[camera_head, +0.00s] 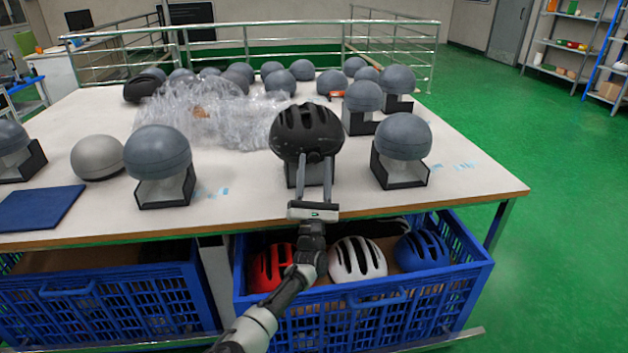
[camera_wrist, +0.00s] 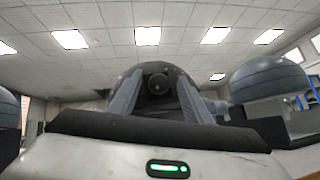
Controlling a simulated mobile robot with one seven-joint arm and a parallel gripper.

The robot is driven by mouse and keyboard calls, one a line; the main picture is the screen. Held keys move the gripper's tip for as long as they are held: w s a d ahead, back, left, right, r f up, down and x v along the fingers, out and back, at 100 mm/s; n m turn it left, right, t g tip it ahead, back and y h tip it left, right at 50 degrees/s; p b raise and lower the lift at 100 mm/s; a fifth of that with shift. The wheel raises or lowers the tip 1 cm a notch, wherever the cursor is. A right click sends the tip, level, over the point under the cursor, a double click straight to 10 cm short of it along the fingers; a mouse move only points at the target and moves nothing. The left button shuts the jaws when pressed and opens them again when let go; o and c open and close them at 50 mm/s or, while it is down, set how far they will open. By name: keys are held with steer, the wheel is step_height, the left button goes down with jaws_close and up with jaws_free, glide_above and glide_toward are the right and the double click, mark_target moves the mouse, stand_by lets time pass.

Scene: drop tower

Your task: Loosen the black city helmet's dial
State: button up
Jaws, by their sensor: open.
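A black helmet (camera_head: 305,128) with vents sits on a stand near the front edge of the table, its back facing me. Its round dark dial (camera_wrist: 158,83) shows in the wrist view at the back of the helmet (camera_wrist: 150,70). My gripper (camera_head: 314,162) is open at the lower back of the helmet. In the wrist view, its two grey fingers (camera_wrist: 157,92) stand on either side of the dial. I cannot tell whether they touch it. The fingers hide part of the stand.
Grey headforms on black stands flank the helmet, at left (camera_head: 158,152) and right (camera_head: 403,137). Clear plastic wrap (camera_head: 205,115) lies behind left. Another black helmet (camera_head: 141,88) is at the far left. A blue crate (camera_head: 375,305) below holds red (camera_head: 270,268), white (camera_head: 357,259) and blue (camera_head: 421,250) helmets.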

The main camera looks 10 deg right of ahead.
steer(key=p+v, duration=0.1)
steer(key=v, duration=1.6)
steer(key=shift+s, duration=0.15)
